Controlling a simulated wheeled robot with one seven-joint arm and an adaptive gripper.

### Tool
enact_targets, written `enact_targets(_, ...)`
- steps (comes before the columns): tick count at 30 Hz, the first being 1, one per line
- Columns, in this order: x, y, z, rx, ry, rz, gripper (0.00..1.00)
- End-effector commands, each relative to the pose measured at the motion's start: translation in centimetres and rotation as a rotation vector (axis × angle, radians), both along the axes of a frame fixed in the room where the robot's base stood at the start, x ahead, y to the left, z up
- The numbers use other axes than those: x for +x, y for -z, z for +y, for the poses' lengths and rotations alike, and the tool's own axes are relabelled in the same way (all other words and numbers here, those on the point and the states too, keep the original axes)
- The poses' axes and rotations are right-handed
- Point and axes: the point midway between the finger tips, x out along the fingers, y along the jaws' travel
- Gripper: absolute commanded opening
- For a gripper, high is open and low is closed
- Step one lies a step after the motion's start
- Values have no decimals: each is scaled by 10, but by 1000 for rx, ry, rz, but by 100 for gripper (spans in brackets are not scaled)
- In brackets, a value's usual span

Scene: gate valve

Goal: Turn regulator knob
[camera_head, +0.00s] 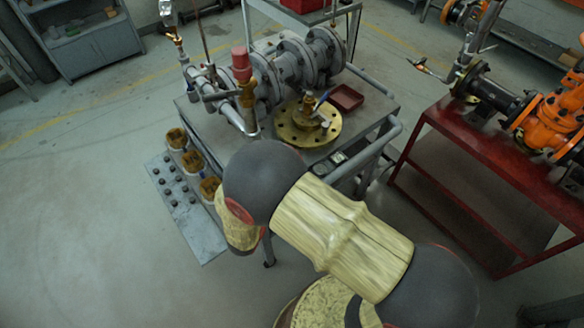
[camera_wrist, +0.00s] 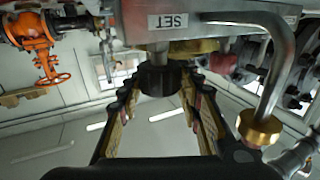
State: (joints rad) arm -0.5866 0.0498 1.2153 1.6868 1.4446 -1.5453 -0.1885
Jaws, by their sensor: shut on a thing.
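The regulator knob (camera_wrist: 158,79) is a dark round knob at the top centre of the wrist view. It sits on a short metal stem beneath a grey body with an upside-down "SET" label (camera_wrist: 167,20). My gripper (camera_wrist: 160,88) reaches up from below, with one finger on each side of the knob. It is shut on the knob, though the exact contact at the fingertips is hard to make out. In the head view my arm covers the near side of the workbench (camera_head: 353,122), and neither the knob nor my gripper shows there.
A metal pipe with a brass end (camera_wrist: 258,128) hangs right of the knob in the wrist view. The workbench carries grey flanged pipework, a brass flange (camera_head: 290,135) and a red tray (camera_head: 345,98). A red table (camera_head: 450,135) with orange valves stands at right.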

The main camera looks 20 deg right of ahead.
Motion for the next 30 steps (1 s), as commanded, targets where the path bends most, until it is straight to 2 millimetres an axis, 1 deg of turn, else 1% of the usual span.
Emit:
enact_targets(9, 2, -2, 1, 0, 93, -4, 9)
enact_targets(23, 2, -2, 0, -1, 106, -5, 9)
enact_targets(24, 2, -3, 0, -1, 106, -5, 36)
enact_targets(30, 1, -2, 0, -1, 106, -3, 47)
